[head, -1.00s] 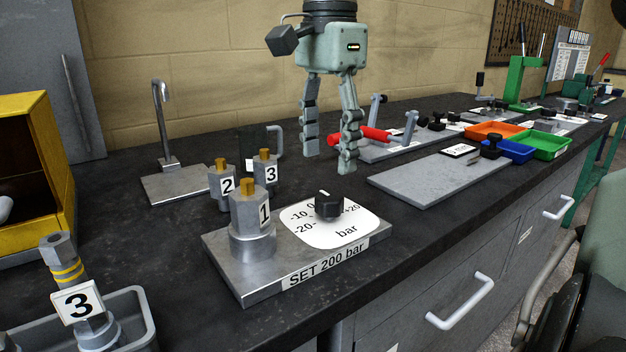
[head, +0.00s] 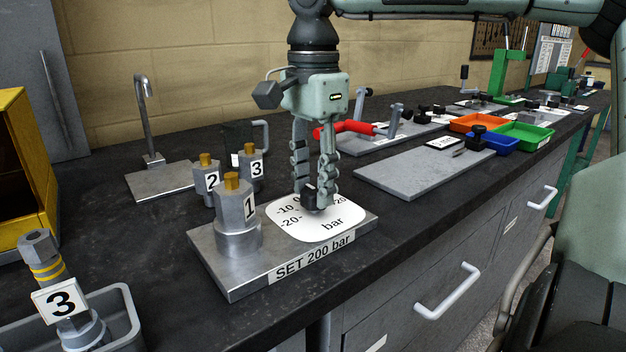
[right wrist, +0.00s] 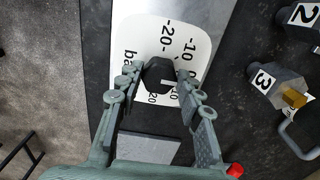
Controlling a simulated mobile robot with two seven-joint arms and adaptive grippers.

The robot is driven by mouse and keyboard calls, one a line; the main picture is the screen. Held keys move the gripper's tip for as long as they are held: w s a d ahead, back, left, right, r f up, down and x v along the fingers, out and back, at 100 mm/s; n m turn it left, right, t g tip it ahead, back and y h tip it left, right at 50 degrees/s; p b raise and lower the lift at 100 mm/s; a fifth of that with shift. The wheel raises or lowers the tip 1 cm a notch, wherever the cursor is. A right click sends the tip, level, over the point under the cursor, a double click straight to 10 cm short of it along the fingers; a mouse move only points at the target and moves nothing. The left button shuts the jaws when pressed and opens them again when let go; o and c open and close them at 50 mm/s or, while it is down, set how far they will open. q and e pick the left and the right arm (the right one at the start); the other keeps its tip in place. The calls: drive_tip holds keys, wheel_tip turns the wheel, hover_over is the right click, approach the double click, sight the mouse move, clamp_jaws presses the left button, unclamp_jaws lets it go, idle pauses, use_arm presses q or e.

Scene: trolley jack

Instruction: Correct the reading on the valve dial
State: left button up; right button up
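The valve dial is a white plate (head: 300,231) marked from -20 to +20 bar, on a metal base labelled "SET 200 bar" (head: 225,284). Its black knob (head: 318,203) also shows in the right wrist view (right wrist: 155,76), with a white pointer line towards the scale's middle, near 0; the exact reading is unclear. My right gripper (head: 315,198) points down over the dial, its fingers open on either side of the knob. In the right wrist view the fingertips (right wrist: 159,67) flank the knob; contact is not clear. My left gripper is not in view.
Valve 1 (head: 236,218) stands on the base, left of the dial. Valves 2 (head: 207,181) and 3 (head: 250,170) stand behind it. Another fitting marked 3 (head: 60,301) is in a grey tray at front left. A red-handled fixture (head: 352,128) stands behind my gripper.

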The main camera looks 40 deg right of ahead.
drive_tip(key=c, duration=0.4)
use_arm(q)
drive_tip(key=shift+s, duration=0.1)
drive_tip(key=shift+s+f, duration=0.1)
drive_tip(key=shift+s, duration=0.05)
use_arm(e)
drive_tip(key=shift+m, duration=0.7)
drive_tip(key=m+b, duration=0.1)
drive_tip(key=m, duration=0.2)
drive_tip(key=shift+w+m+b, duration=0.1)
drive_tip(key=shift+m+b, duration=0.4)
drive_tip(key=shift+m, duration=1.7)
use_arm(q)
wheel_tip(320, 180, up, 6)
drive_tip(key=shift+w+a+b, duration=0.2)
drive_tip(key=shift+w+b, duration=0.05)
drive_tip(key=shift+b, duration=0.05)
